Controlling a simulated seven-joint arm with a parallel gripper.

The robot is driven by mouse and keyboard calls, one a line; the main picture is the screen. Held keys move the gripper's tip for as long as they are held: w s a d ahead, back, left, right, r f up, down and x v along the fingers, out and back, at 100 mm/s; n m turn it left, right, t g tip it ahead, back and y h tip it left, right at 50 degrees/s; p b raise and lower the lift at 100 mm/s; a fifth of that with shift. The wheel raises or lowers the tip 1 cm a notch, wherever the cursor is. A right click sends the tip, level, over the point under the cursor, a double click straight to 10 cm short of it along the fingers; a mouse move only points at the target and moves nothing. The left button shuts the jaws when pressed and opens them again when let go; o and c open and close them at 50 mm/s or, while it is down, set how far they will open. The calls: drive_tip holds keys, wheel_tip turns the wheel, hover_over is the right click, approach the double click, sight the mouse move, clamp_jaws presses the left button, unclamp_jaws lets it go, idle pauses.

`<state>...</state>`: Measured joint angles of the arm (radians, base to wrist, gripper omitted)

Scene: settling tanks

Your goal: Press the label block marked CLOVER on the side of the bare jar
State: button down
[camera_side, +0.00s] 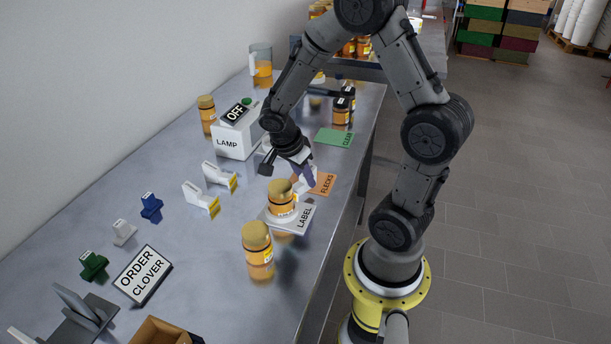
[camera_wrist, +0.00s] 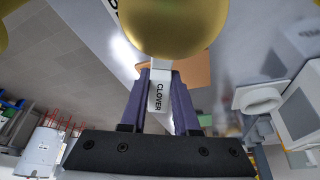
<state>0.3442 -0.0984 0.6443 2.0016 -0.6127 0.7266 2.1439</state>
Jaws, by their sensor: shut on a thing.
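My gripper (camera_side: 304,175) has its purple fingers shut on a white label block marked CLOVER (camera_wrist: 158,94), whose lettering faces the wrist camera. A gold-lidded amber jar (camera_side: 281,198) stands upright on the white stand marked LABEL (camera_side: 302,218). My gripper is just behind and to the right of this jar, at about its height. In the wrist view the jar's gold lid (camera_wrist: 178,22) is right at the block's far end. I cannot tell whether block and jar touch. The jar's side facing the block is hidden by its lid.
An ORDER CLOVER sign (camera_side: 143,275) stands at the front left. A labelled jar (camera_side: 257,250) stands in front of the stand. An orange FLECKS mat (camera_side: 325,184) lies close beside my gripper. A LAMP box (camera_side: 236,138) with an OFF sign stands behind. Blue (camera_side: 151,207) and green (camera_side: 94,266) blocks lie left.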

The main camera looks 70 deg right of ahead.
drive_tip(key=shift+w+a, duration=0.1)
drive_tip(key=shift+a, duration=0.15)
idle(0.3)
drive_tip(key=shift+d, duration=0.1)
drive_tip(key=shift+s+d, duration=0.4)
drive_tip(key=shift+d, duration=0.5)
drive_tip(key=shift+s+d, duration=0.45)
drive_tip(key=shift+d, duration=0.45)
drive_tip(key=shift+s+d, duration=0.4)
drive_tip(key=shift+d, duration=0.5)
drive_tip(key=shift+r, duration=0.1)
